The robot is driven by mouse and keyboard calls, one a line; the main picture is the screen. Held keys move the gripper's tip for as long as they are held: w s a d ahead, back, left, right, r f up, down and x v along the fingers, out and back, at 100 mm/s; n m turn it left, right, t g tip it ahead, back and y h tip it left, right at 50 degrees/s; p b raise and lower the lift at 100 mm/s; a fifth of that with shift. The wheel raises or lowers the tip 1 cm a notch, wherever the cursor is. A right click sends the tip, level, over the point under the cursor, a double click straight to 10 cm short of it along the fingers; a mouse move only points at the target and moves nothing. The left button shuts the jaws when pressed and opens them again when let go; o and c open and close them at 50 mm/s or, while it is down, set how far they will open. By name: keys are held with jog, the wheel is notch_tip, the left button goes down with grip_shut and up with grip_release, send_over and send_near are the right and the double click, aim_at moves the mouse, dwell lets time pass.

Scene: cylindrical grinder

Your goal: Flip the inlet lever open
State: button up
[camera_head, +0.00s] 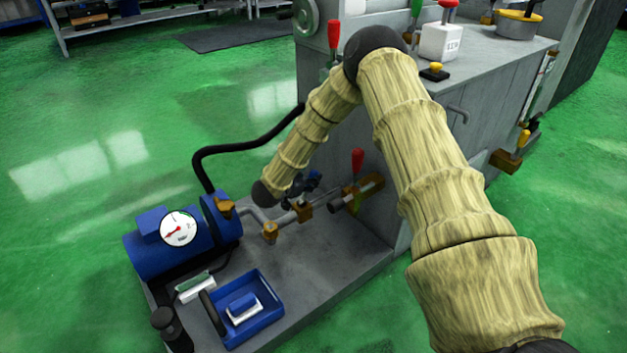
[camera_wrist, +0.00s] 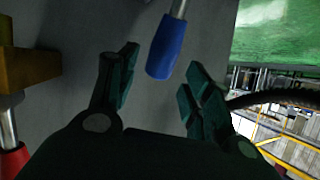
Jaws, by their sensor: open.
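A lever with a blue grip (camera_wrist: 167,46) on a thin metal rod hangs into the top middle of the wrist view. I take it for the inlet lever, though no label shows. My gripper (camera_wrist: 159,82) is open, with one finger to each side of the blue grip's lower end. Gaps show between the fingers and the grip; I cannot tell the depth. In the head view my gripper (camera_head: 308,184) is a small dark shape beside the pipework, partly behind my arm. The blue lever cannot be made out clearly there.
A red-handled lever (camera_head: 358,161) stands on a brass valve to the right; its brass block (camera_wrist: 28,68) is at the wrist view's left. A blue motor with a gauge (camera_head: 179,230), pipes and a blue tray (camera_head: 272,296) fill the bench. Green floor is free at left.

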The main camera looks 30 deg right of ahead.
aim_at(312, 175)
jog(key=shift+b+x, duration=0.75)
jog(key=shift+x, duration=1.45)
grip_shut()
